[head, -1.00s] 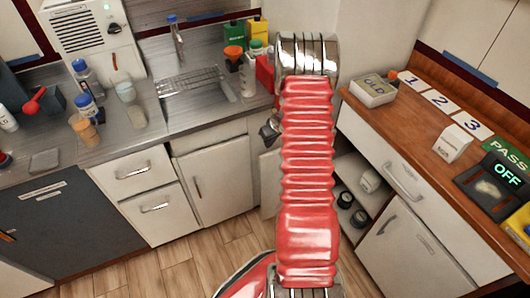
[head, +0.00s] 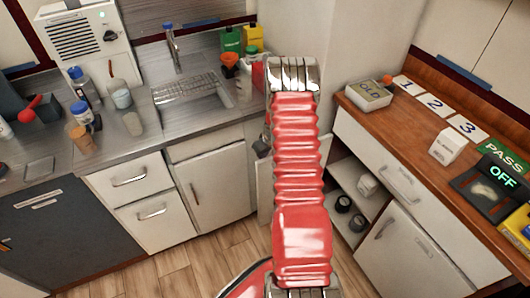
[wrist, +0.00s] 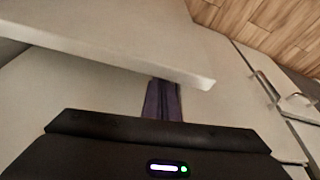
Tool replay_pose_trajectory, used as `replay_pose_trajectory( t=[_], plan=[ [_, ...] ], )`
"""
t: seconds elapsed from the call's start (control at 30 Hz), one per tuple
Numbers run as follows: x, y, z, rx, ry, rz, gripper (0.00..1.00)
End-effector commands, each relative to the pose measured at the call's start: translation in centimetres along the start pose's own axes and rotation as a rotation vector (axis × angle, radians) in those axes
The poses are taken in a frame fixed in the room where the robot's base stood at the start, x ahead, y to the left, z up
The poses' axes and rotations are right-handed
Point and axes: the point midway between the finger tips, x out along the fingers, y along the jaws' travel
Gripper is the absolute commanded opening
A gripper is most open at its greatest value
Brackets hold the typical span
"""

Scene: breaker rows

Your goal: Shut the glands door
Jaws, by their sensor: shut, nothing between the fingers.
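An open cabinet (head: 348,178) with shelves stands in the corner, right of my red arm. A white door panel (head: 265,188) stands open at its left side, partly hidden by my arm. I take it for the glands door; no name on it can be read. In the wrist view a pale panel (wrist: 105,48) with a free edge crosses the upper left, probably this door. My gripper (wrist: 163,98) is shut and empty, its dark fingers right at the panel's edge. The panel seems to hide the fingertips; contact cannot be told. In the head view my gripper is mostly hidden behind my arm.
Dark jars (head: 343,203) and a white one (head: 367,185) sit on the cabinet's shelves. A wooden counter (head: 418,128) runs along the right above closed white fronts. A steel sink counter (head: 150,135) lies left. Wooden floor (head: 205,262) is free below.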

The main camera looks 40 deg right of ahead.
Motion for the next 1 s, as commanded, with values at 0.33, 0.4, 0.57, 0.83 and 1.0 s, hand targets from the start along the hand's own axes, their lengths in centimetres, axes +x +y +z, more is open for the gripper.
replay_pose_trajectory(
  t=[0.33, 0.4, 0.57, 0.83, 1.0],
  plan=[
    [2.7, 0.0, 0.0, -0.001, 0.0, -0.001, 0.0],
    [2.9, 0.0, 0.0, 0.0, 0.0, 0.0, 0.0],
    [2.9, 0.0, 0.0, -0.001, 0.0, 0.0, 0.0],
    [2.9, -0.3, -0.2, -0.009, 0.0, -0.003, 0.0],
    [3.0, -1.1, -0.5, -0.029, 0.0, -0.011, 0.0]
  ],
)
